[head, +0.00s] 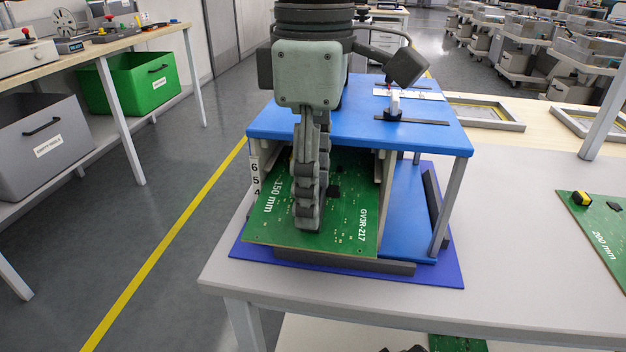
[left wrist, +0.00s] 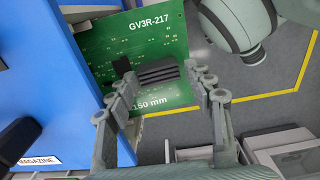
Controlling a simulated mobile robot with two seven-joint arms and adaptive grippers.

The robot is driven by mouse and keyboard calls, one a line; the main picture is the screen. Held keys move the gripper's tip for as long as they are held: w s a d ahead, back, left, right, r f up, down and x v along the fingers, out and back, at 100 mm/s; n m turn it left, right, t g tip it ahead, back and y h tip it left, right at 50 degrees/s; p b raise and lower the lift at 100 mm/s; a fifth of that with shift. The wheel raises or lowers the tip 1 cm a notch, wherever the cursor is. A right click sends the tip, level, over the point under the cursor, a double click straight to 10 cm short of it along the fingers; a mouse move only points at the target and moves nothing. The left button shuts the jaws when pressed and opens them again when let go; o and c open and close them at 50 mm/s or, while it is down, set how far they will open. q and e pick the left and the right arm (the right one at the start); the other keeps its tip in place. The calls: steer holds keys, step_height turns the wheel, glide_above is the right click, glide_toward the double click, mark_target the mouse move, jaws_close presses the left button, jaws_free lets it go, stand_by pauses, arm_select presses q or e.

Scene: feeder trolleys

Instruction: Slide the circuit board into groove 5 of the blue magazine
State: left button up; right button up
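The circuit board (head: 345,215) is green, marked 150 mm and GV3R-217. It lies roughly flat, with its front part sticking out of the open front of the blue magazine (head: 350,125) and its rear under the top plate. My left gripper (head: 306,222) is over the board. In the left wrist view (left wrist: 163,78) its fingers are spread apart, with the board (left wrist: 150,45) and its dark component beyond them. A number strip (head: 255,172) at the magazine's left shows 6, 5 and part of 4. I cannot tell which groove is at the board's edges. My right gripper is not in view.
The magazine stands on a blue base plate (head: 450,275) on a grey table (head: 540,290). A dark bar (head: 345,263) lies along its front. Another board, marked 200 mm (head: 600,235), lies at the right. The table between them is clear.

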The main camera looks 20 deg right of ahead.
arm_select(q)
steer(key=shift+w+d, duration=0.15)
steer(key=shift+w, duration=0.05)
step_height(320, 180, up, 12)
steer(key=shift+s, duration=0.2)
stand_by(0.4)
